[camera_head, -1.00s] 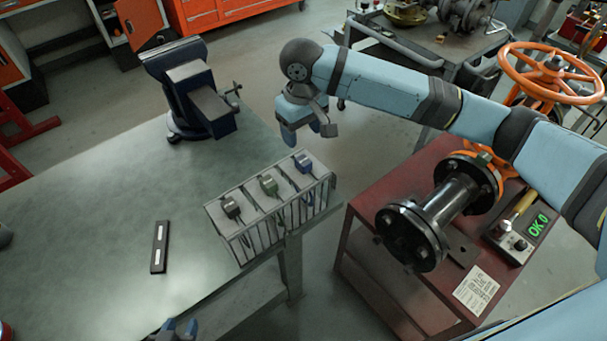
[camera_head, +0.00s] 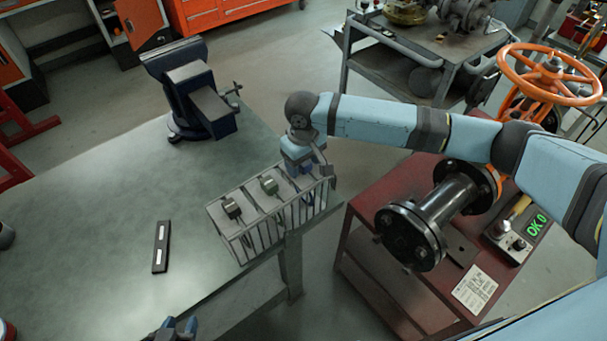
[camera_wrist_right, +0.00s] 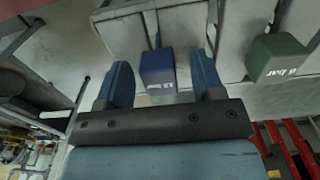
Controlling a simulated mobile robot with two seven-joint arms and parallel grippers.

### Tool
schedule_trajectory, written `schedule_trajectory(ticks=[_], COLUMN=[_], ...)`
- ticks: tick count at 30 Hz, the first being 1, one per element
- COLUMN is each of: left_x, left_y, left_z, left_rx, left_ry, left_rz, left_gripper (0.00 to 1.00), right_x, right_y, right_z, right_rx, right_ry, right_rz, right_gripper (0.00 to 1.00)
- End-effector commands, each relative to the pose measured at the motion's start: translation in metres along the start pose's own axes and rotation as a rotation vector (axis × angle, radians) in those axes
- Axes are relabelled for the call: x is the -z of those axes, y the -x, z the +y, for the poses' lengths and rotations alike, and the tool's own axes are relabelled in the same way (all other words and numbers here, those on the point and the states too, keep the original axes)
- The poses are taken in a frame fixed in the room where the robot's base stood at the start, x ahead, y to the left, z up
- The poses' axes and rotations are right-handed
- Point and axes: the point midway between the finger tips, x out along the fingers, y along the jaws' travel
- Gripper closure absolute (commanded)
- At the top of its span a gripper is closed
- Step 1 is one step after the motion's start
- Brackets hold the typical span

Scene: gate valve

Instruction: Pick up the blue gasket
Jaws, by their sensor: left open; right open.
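The blue gasket (camera_wrist_right: 158,72) shows in the right wrist view as a small blue block with a white label, at the rack's edge. It lies between the two spread fingers of my right gripper (camera_wrist_right: 163,80), with a gap on each side. In the head view my right gripper (camera_head: 306,172) is over the right end of the slatted rack (camera_head: 244,246) and hides the blue gasket. My left gripper (camera_head: 176,329) is open and empty at the bottom edge of the head view, far from the rack.
A green block (camera_head: 269,185) and a dark block (camera_head: 232,208) sit in the rack's other slots. A vise (camera_head: 198,95) and a black bar (camera_head: 160,247) are on the bench. A red cart (camera_head: 380,190) with a flanged pipe (camera_head: 440,212) stands to the right.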

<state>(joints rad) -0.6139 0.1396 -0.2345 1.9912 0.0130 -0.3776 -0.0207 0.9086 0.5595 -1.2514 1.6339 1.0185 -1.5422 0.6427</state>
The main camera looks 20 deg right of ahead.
Motion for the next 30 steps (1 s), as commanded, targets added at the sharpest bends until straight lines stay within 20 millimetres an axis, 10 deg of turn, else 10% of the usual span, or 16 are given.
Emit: schedule_trajectory(ticks=[2,10,30], left_x=[0.0,0.0,0.0], left_y=[0.0,0.0,-0.001], left_z=[0.0,0.0,0.0], left_rx=[0.0,0.0,-0.001], left_ry=[0.0,0.0,0.0], left_rz=[0.0,0.0,0.004], left_gripper=[0.57,0.57,0.57], right_x=[0.0,0.0,0.001], right_y=[0.0,0.0,0.044], right_z=[0.0,0.0,0.0], right_rx=[0.0,0.0,0.002], right_ry=[0.0,0.0,0.0], right_rz=[0.0,0.0,0.004], right_gripper=[0.38,1.0,1.0])
